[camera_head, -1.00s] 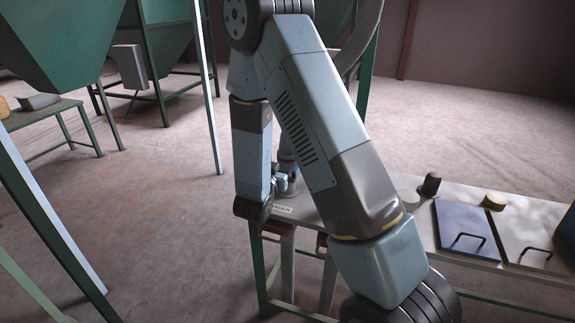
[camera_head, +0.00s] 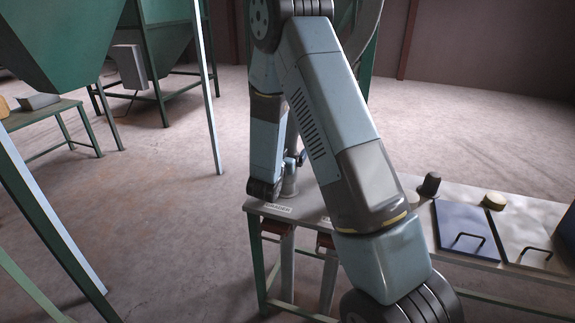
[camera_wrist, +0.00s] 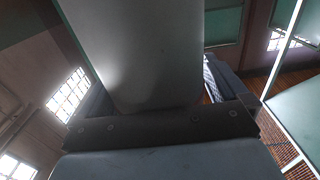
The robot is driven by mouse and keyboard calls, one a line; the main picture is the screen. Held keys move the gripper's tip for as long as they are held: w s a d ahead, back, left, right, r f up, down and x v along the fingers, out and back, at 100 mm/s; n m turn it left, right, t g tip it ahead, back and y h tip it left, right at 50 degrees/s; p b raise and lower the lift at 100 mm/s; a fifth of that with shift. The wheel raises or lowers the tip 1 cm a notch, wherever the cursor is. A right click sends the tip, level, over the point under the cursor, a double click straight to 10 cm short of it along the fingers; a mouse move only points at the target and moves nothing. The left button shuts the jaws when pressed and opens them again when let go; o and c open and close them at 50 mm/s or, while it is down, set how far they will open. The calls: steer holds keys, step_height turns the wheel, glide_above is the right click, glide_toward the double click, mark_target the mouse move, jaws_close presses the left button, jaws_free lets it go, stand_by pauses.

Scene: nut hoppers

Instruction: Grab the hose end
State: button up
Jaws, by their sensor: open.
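A grey curved hose (camera_head: 369,32) hangs at the top of the head view, behind my arm. I cannot make out its end for sure. A silver upright cylinder (camera_head: 290,182) with small dark and bluish parts shows at the table's far left corner, right beside the dark end (camera_head: 262,189) of my arm's last visible link. Whether it belongs to the hose I cannot tell. My gripper is mostly hidden behind my arm there, open, with nothing seen in it. In the wrist view, a large grey smooth shape fills the middle above a bolted dark bar; no hose end is clear.
The grey table (camera_head: 475,193) carries a blue panel with a handle (camera_head: 462,230), a dark knob (camera_head: 430,184) and a tan round piece (camera_head: 494,200). A green hopper (camera_head: 70,45) and its legs stand at left. The floor between is clear.

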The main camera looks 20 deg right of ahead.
steer(key=shift+c, duration=0.5)
steer(key=c, duration=1)
steer(key=shift+c, duration=0.2)
